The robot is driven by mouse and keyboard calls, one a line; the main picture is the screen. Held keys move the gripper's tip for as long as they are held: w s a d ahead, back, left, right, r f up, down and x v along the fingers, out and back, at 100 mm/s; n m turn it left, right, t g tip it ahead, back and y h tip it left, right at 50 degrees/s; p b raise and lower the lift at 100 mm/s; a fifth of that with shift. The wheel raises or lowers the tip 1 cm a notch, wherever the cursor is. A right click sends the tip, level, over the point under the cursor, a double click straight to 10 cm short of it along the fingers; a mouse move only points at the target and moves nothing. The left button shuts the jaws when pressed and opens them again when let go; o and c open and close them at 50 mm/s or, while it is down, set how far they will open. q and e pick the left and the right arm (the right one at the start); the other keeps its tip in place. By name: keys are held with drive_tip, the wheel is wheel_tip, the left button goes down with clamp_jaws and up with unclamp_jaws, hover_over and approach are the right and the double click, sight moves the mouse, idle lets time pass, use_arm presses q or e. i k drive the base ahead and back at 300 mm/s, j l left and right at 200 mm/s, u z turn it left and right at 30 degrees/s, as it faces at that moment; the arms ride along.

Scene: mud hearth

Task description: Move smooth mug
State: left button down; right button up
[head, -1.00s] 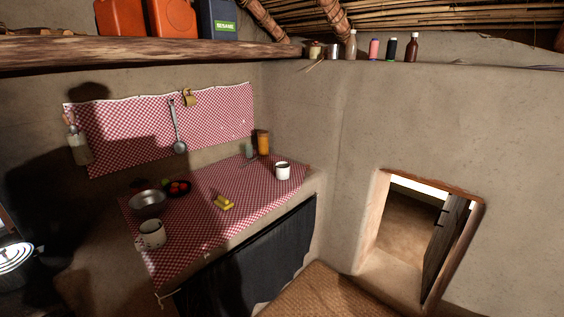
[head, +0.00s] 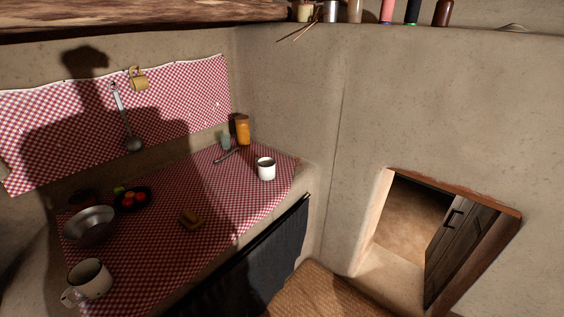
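A plain white mug (head: 266,170) with a dark rim stands upright at the right end of the checked cloth on the counter. A second off-white mug (head: 89,280), with its handle to the lower left, stands at the front left of the counter. A small yellowish mug (head: 139,79) hangs on the wall above. I cannot tell for certain which one is the smooth mug; the white one at the right looks even-sided. Neither of my grippers is in view.
A ladle (head: 126,120) hangs behind. Cloth around the white mug is mostly clear. An open hatch (head: 450,242) is at right.

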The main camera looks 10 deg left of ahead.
sight(264, 168)
drive_tip(key=i+z, duration=0.15)
drive_tip(key=i, duration=0.35)
drive_tip(key=i+j+z, duration=0.2)
drive_tip(key=i, duration=0.3)
drive_tip(key=l, duration=0.1)
